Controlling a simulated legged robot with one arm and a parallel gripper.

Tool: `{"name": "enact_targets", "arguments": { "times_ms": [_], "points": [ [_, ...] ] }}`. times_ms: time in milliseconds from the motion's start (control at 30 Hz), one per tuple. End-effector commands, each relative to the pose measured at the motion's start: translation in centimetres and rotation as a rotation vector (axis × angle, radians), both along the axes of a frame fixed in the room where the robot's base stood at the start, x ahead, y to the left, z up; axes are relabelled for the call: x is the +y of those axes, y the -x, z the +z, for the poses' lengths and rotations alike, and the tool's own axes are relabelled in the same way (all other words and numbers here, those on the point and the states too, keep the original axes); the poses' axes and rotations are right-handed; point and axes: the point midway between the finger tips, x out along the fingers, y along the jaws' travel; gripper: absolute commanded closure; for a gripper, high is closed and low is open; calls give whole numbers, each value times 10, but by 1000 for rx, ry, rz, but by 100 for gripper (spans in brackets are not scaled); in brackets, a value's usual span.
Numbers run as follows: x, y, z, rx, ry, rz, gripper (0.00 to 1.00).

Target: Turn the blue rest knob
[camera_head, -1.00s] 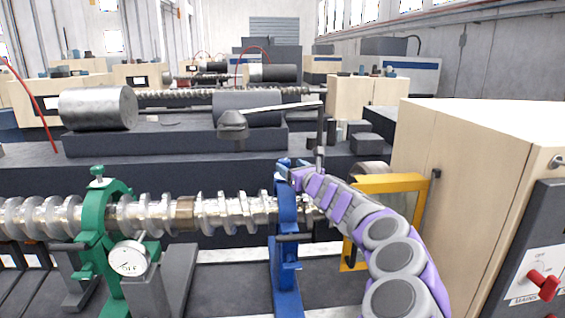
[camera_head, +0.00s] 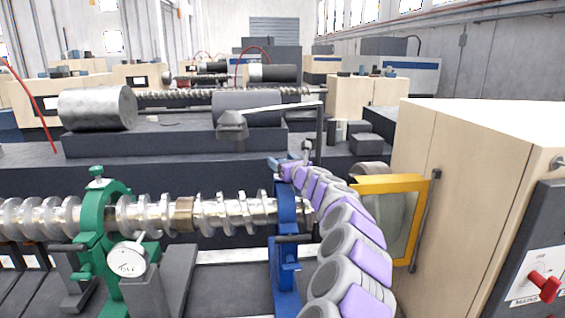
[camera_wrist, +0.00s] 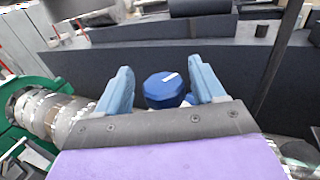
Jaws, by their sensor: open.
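The blue rest (camera_head: 287,215) stands upright around the right part of the screw shaft (camera_head: 235,211). Its blue knob (camera_wrist: 164,90) shows in the wrist view, faceted, with a white mark on top. My gripper (camera_wrist: 161,68) is open, with one light-blue finger on each side of the knob and gaps between fingers and knob. In the head view my gripper (camera_head: 283,164) is at the top of the blue rest, and the knob cannot be made out there.
A green rest (camera_head: 92,238) with a dial gauge (camera_head: 128,259) holds the shaft at left. A lamp arm (camera_head: 270,109) hangs behind.

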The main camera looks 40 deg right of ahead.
Motion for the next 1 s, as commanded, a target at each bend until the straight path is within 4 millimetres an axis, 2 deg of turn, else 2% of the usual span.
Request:
{"name": "enact_targets", "arguments": {
  "times_ms": [167,667,1000],
  "points": [
    [0,1,1,-1,0,-1,33],
    [1,1,2,-3,1,0,81],
    [1,2,2,-7,1,-44,82]
  ]
}}
